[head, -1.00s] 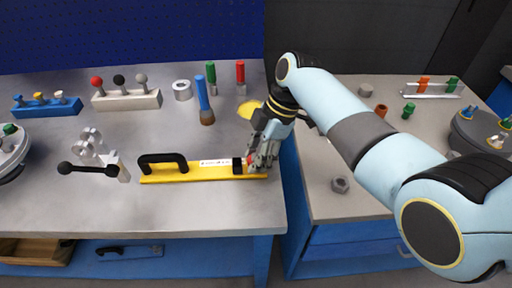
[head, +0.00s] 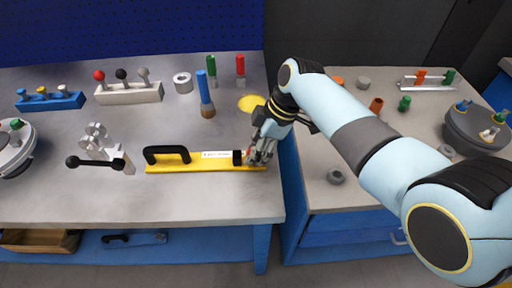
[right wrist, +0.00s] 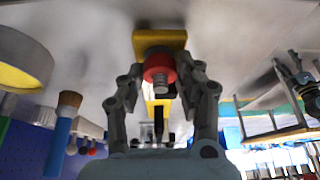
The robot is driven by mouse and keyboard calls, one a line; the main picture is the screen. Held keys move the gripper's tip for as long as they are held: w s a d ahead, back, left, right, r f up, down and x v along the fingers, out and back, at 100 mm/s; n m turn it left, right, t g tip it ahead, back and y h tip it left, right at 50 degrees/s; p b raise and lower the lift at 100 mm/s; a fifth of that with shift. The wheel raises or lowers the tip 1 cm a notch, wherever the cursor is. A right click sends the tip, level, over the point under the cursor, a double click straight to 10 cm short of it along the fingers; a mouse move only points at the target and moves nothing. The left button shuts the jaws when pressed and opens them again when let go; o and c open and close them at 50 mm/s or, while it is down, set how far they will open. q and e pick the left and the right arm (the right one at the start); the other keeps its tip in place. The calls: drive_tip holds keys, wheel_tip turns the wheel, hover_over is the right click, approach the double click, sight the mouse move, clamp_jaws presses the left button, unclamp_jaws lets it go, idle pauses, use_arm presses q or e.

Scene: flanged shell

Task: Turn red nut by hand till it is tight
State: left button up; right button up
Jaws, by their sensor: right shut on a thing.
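The red nut (right wrist: 160,63) sits on a metal threaded stud (right wrist: 160,84) at the end of a yellow bar (right wrist: 160,39) in the right wrist view. The bar (head: 190,169) lies on the left bench and carries a black handle and a white label. My right gripper (head: 262,154) is at the bar's right end and mostly hides the nut in the head view. In the right wrist view its fingers (right wrist: 163,78) stand on both sides of the nut, shut on it. My left gripper is not in view.
A toggle clamp (head: 97,150) with a black lever stands left of the bar. A gap separates the left bench from the right one, where a loose grey nut (head: 336,176) lies.

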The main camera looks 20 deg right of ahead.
drive_tip(key=o, duration=1.1)
drive_tip(key=shift+o, duration=0.2)
drive_tip(key=v, duration=1.2)
